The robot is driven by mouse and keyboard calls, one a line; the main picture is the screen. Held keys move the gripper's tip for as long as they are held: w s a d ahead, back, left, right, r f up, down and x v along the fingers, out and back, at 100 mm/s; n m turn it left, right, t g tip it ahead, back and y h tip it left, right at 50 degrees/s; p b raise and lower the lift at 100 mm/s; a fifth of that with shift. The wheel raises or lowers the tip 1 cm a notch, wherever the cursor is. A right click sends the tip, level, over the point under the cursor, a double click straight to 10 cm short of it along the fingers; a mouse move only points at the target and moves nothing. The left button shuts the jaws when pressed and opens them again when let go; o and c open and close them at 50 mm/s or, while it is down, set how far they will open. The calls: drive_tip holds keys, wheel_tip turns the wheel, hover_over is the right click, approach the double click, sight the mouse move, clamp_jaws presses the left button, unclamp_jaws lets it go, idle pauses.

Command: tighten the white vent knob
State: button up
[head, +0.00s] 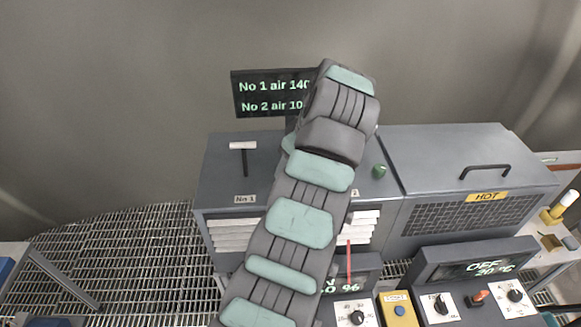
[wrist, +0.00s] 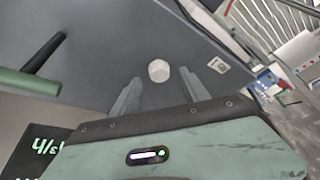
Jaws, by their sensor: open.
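The white vent knob (wrist: 158,70) shows in the wrist view as a small faceted white cap on the grey cabinet top. My gripper (wrist: 160,77) is open, with one grey finger to the left of the knob and one to the right. Both fingers look apart from the knob, with nothing held. How far the fingertips are above the cabinet top cannot be told. In the head view my own arm hides the knob and my gripper.
A white-barred handle on a black stem (head: 243,146) stands on the cabinet top (head: 218,172). A green handle (wrist: 28,82) lies left in the wrist view. A dark display (head: 250,95) stands behind. A grey box marked HOT (head: 487,196) is at the right.

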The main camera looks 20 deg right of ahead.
drive_tip(key=shift+b+x, duration=0.45)
drive_tip(key=shift+x, duration=0.6)
clamp_jaws()
